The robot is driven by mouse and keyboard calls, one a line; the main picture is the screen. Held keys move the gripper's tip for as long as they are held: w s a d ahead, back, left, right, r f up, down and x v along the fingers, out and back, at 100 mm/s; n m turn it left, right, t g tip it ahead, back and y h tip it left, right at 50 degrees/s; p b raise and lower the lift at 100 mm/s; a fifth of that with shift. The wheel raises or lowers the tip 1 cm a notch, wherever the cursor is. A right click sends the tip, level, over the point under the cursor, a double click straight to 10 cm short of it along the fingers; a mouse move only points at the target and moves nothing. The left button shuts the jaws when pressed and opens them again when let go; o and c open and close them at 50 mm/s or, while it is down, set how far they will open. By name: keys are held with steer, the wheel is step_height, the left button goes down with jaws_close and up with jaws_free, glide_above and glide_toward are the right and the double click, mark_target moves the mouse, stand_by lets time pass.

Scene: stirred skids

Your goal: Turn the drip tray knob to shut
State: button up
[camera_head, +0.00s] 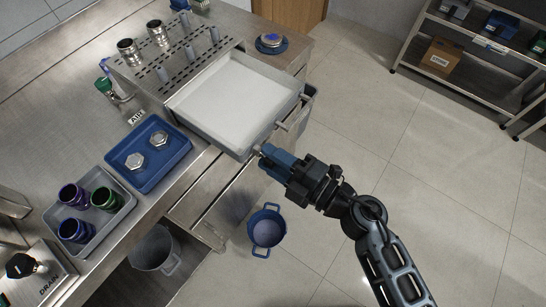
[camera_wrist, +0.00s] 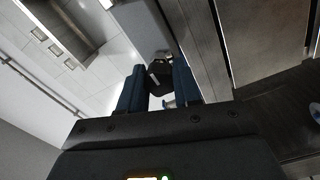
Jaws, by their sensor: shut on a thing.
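The drip tray (camera_head: 235,95) is a wide, shallow pale-grey tray, empty, at the edge of the steel bench below the perforated rack. My gripper (camera_head: 265,153) is at the tray's near front corner. In the wrist view my gripper (camera_wrist: 159,88) has its two blue fingers on either side of a dark, angular knob (camera_wrist: 160,76), and it is shut on it. In the head view the fingers mostly hide the knob. I cannot tell which way the knob is turned.
A blue tray with two hex nuts (camera_head: 178,180) and a grey tray with several cups (camera_head: 121,218) lie on the bench. A blue bucket (camera_head: 280,232) and a grey bucket (camera_head: 170,264) stand below. The floor to the right is clear up to the shelf (camera_head: 460,75).

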steer(key=shift+m, duration=0.3)
steer(key=o, duration=1.1)
steer(key=shift+c, duration=0.2)
steer(key=shift+d, duration=0.1)
steer(key=b+v, duration=0.1)
steer(key=v, duration=0.6)
steer(key=shift+s+d, duration=0.25)
steer(key=shift+d, duration=0.05)
